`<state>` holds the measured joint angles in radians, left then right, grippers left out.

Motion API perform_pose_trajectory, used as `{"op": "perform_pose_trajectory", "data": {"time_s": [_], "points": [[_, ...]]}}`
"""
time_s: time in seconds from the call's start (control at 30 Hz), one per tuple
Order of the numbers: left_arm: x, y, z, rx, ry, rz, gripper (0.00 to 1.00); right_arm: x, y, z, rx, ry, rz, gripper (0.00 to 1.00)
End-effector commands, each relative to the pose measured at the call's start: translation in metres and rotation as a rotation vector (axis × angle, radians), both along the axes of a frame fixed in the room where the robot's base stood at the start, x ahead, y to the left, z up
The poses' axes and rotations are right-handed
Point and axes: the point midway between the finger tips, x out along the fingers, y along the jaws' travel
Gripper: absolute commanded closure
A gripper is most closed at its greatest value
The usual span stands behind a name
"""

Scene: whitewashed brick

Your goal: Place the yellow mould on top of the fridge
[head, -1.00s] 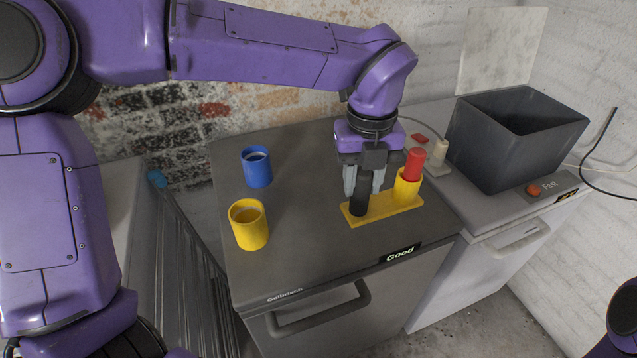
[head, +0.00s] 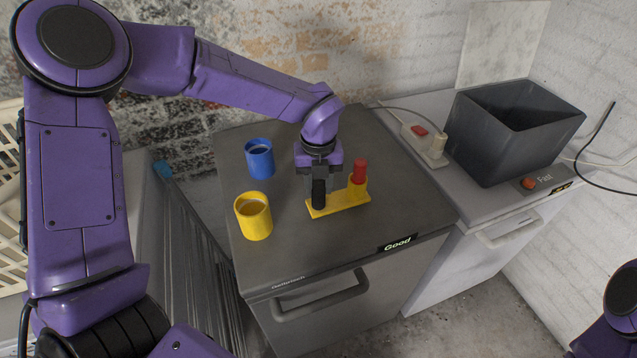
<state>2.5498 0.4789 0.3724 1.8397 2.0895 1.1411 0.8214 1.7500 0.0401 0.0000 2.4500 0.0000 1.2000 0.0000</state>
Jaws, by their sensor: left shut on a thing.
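The yellow mould (head: 344,202) is a flat yellow plate with a black post (head: 319,195) at its left end and a yellow socket holding a red cylinder (head: 359,172) at its right. My left gripper (head: 318,184) is shut around the black post from above. The mould is level, over the middle of the dark grey top of the fridge (head: 290,262), which has a front handle and a "Good" label. It is at or just above the surface; I cannot tell whether it touches. My right gripper is out of view.
A blue mug (head: 260,159) and a yellow mug (head: 254,217) stand on the fridge top, left of the mould. A white unit labelled "Fast" (head: 470,205) stands to the right, bearing a dark grey bin (head: 500,148) and a power strip (head: 425,147). The fridge top's front is clear.

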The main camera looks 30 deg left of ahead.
Motion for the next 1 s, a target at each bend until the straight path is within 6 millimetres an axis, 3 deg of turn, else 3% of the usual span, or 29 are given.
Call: {"op": "perform_pose_trajectory", "data": {"time_s": [0.43, 0.47, 0.5, 0.53, 0.8, 0.9, 1.0], "points": [[0.0, 0.0, -0.014, -0.001, -0.002, 0.0, 1.0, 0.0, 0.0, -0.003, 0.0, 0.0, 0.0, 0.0], [0.0, 0.0, -0.013, 0.0, -0.001, 0.0, 0.59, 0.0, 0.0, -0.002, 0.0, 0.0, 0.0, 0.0], [0.0, 0.0, -0.012, 0.0, -0.001, 0.0, 0.46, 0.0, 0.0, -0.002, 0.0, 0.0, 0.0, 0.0], [0.0, 0.0, -0.012, 0.001, -0.001, 0.0, 0.4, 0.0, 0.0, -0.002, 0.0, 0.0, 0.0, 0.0], [0.0, 0.0, -0.011, 0.001, -0.001, 0.0, 0.4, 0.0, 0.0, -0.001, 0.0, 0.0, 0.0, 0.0], [0.001, 0.0, -0.004, 0.0, -0.004, 0.002, 0.4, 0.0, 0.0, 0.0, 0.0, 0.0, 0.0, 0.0], [0.001, 0.0, 0.016, -0.001, -0.008, 0.002, 0.4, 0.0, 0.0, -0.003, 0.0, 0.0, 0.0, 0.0]]}}
